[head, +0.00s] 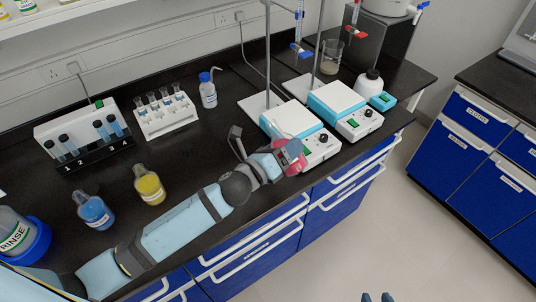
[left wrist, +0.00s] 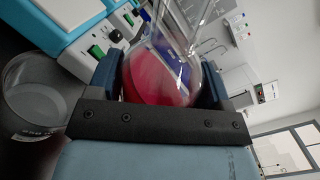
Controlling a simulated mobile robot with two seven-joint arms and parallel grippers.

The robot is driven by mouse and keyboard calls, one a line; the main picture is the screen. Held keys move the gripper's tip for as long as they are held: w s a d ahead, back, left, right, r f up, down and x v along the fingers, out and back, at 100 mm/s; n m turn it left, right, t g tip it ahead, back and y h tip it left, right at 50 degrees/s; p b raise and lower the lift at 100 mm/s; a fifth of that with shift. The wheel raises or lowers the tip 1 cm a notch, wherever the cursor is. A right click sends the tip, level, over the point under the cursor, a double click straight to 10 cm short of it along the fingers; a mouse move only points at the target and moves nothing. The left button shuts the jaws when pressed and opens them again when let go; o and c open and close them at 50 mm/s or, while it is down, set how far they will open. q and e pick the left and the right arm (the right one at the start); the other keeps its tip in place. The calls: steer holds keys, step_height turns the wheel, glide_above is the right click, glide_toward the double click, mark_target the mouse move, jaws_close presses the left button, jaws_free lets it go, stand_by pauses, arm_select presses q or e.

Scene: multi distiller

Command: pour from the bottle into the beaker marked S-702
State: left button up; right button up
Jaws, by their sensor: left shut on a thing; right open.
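My left gripper (head: 291,158) reaches over the front of the bench and is shut on a clear bottle with red liquid (head: 297,147). In the left wrist view the bottle (left wrist: 162,75) fills the space between the fingers (left wrist: 160,85); its upper part is clear glass. I cannot tell how far it is tilted. An empty-looking clear beaker (left wrist: 38,98) stands on the black bench beside the gripper, left in that view; its print is too small to read. In the head view I cannot make that beaker out. My right gripper (head: 376,297) shows only its fingertips at the bottom edge, open.
Two blue-and-white stirrer plates (head: 345,104) with stands are just behind my left gripper. A glass beaker with murky liquid (head: 331,57) stands further back. Blue (head: 95,212) and yellow (head: 149,187) bottles, a tube rack (head: 166,118) and a wash bottle (head: 208,93) occupy the bench to the left.

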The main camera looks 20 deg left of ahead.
arm_select(q)
steer(key=shift+r+n, duration=0.25)
steer(key=shift+n, duration=0.15)
arm_select(e)
steer(key=shift+w+r, duration=0.1)
steer(key=shift+r, duration=0.2)
arm_select(q)
steer(key=shift+s+d+f+b, duration=0.1)
steer(key=shift+d+f+b, duration=0.05)
steer(key=shift+f+b, duration=0.15)
arm_select(e)
steer(key=shift+f, duration=0.5)
arm_select(q)
steer(key=shift+f+n+b, duration=0.2)
steer(key=shift+n+b, duration=0.15)
steer(key=shift+n, duration=0.05)
arm_select(e)
steer(key=shift+f, duration=0.2)
arm_select(q)
steer(key=shift+d+f+n+b, duration=0.15)
steer(key=shift+f+n+b, duration=0.35)
steer(key=shift+b, duration=0.1)
arm_select(e)
steer(key=shift+f, duration=0.5)
